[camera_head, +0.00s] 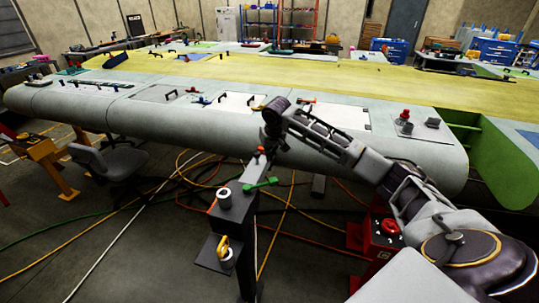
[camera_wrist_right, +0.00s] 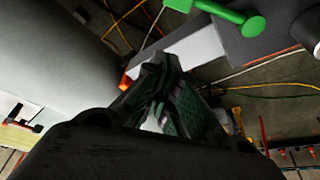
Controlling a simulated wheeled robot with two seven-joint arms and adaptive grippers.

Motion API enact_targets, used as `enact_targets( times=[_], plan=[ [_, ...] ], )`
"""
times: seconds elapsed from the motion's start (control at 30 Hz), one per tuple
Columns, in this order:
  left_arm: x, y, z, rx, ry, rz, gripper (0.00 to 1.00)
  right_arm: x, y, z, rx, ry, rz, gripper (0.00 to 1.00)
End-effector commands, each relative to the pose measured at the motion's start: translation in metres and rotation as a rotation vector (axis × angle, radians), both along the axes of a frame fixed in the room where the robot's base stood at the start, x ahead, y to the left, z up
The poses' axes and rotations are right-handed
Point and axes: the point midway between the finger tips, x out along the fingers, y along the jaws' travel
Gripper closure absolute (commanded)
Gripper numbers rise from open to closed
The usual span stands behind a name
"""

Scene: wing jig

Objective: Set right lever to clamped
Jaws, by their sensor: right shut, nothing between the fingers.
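A green lever (camera_head: 262,184) lies across the top of a dark stand (camera_head: 243,210) in front of the wing. The lever also shows at the top of the right wrist view (camera_wrist_right: 232,14), with a round green knob. I cannot tell from these frames whether it is the right lever or how its clamp stands. My right gripper (camera_head: 262,150) points down just above the stand's far end. In the right wrist view its fingers (camera_wrist_right: 160,65) are together and empty, apart from the green lever. My left gripper is not in view.
The long grey wing (camera_head: 70,105) with a yellow-green top runs behind the stand, close to my right gripper. A yellow handle (camera_head: 223,247) is on the stand's lower shelf. Hoses and cables cross the floor. A red unit (camera_head: 385,238) stands at the right.

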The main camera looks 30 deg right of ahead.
Motion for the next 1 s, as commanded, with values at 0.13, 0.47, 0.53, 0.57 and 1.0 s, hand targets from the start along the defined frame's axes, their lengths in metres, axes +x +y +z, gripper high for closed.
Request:
enact_targets(
  times=[0.13,0.47,0.53,0.57,1.0],
  plan=[
    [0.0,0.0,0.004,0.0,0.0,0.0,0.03,0.005,-0.001,-0.016,0.0,0.003,0.0,1.0],
    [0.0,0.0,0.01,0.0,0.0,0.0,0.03,0.018,-0.004,-0.054,0.0,0.002,-0.001,1.0],
    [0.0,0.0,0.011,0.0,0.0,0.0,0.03,0.021,-0.004,-0.06,0.0,0.001,0.0,1.0],
    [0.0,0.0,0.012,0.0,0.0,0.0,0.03,0.021,-0.004,-0.062,0.0,0.001,0.0,1.0],
    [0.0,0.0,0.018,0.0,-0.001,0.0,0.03,0.018,-0.004,-0.079,-0.001,0.001,0.001,1.0]
  ],
)
